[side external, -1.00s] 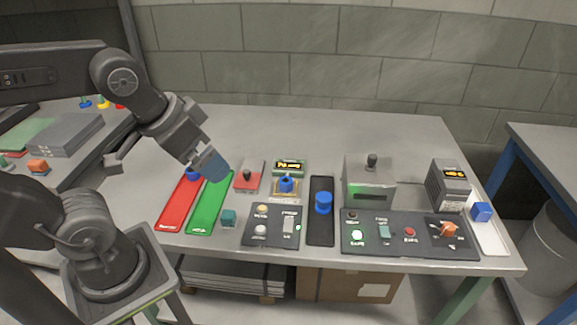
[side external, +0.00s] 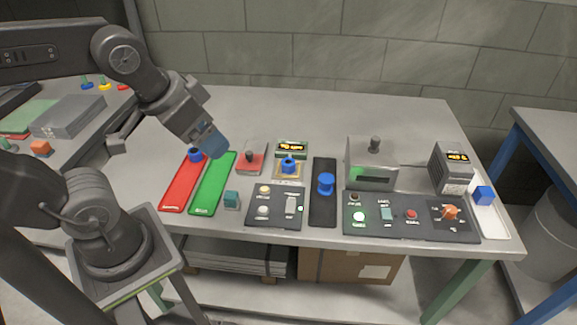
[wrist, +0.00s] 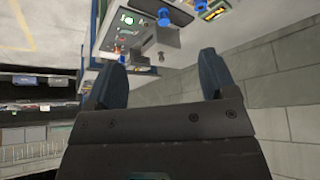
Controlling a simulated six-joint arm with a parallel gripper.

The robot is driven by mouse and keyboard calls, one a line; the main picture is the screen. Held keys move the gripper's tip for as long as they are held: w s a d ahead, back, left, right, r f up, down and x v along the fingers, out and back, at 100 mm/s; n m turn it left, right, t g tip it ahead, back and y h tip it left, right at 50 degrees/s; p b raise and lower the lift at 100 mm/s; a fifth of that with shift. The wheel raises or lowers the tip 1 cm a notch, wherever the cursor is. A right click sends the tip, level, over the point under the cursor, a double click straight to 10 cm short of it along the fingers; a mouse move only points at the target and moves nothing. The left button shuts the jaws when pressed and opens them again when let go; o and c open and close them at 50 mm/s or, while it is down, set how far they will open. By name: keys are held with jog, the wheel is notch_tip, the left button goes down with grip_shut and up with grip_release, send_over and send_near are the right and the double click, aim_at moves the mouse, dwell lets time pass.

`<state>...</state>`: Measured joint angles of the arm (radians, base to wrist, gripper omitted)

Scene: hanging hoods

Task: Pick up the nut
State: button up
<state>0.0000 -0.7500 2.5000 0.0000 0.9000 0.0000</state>
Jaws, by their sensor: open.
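Several blue pieces lie on the bench, and I cannot tell for sure which is the nut. One blue piece with a dark centre (side external: 288,165) sits on a small yellow-edged fixture in front of a lit display. A blue flanged piece (side external: 326,185) stands on a black strip. Another blue piece (side external: 195,154) is at the far end of a red strip, partly behind my gripper. My gripper (side external: 215,152) is open and empty, above the far end of the green strip. In the wrist view its blue fingers (wrist: 160,75) are spread with nothing between them; blue pieces (wrist: 164,17) show beyond.
A red block with a knob (side external: 250,158) stands right of my gripper. Control panels (side external: 275,208) line the front edge. A grey hood with a knob (side external: 371,165) and a grey display box (side external: 451,167) stand at the right. The back of the bench is clear.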

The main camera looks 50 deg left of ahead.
jog(key=shift+c, duration=0.3)
jog(key=m+g, duration=0.6)
jog(key=m, duration=1.2)
send_over(290, 162)
jog(key=s, duration=0.1)
jog(key=f, duration=2.3)
jog(key=shift+s+d, duration=0.1)
jog(key=shift+d, duration=0.3)
jog(key=shift+d+f, duration=0.15)
jog(key=shift+f, duration=2.65)
jog(key=shift+c, duration=0.5)
